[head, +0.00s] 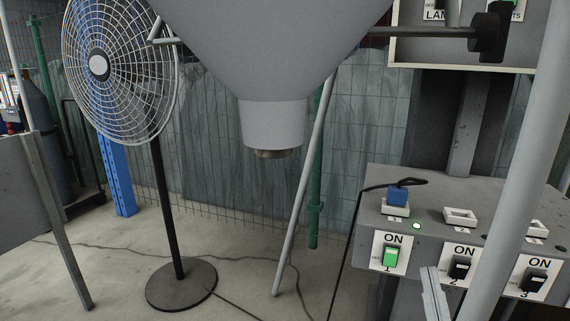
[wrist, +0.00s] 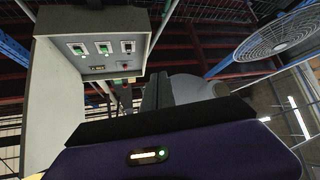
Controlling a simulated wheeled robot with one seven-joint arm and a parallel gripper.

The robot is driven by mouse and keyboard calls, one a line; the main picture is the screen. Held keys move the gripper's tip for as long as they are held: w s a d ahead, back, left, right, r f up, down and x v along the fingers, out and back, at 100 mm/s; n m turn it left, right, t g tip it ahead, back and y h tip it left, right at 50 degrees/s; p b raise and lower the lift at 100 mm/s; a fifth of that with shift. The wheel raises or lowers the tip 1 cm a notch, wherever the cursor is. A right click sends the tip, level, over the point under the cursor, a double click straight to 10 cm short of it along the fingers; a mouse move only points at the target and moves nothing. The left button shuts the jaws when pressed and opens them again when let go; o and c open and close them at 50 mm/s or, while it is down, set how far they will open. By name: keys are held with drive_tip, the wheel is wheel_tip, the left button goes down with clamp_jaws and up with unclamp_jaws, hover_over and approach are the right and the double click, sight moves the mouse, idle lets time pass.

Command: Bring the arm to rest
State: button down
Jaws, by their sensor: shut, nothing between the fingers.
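My gripper (wrist: 157,92) shows in the wrist view as two dark fingers close together, pointing up the picture. It is shut and empty, with nothing touching its tips. A dark purple part of my own arm with a small lit indicator lies below it. In the head view a pale narrow piece stands at the lower right edge, in front of the switch box; I cannot tell whether it belongs to my gripper.
In the head view, a grey hopper (head: 272,120) hangs in the centre, a fan (head: 98,66) stands left, and a switch box (head: 460,200) with a blue plug (head: 398,195) is right. The wrist view shows a control cabinet (wrist: 60,105) left and the fan (wrist: 278,38) right.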

drive_tip(key=s+a+f+m+g, duration=0.15)
drive_tip(key=s+f+g, duration=0.25)
drive_tip(key=s+f, duration=0.5)
drive_tip(key=s+f+m+g, duration=0.3)
drive_tip(key=s+f+g, duration=0.1)
drive_tip(key=s, duration=0.9)
drive_tip(key=s+f+m+g, duration=0.25)
drive_tip(key=s+f, duration=0.45)
drive_tip(key=s, duration=0.4)
wheel_tip(320, 180, up, 24)
drive_tip(key=n+p, duration=0.1)
drive_tip(key=p, duration=2.3)
drive_tip(key=shift+g, duration=0.45)
drive_tip(key=shift+w, duration=0.1)
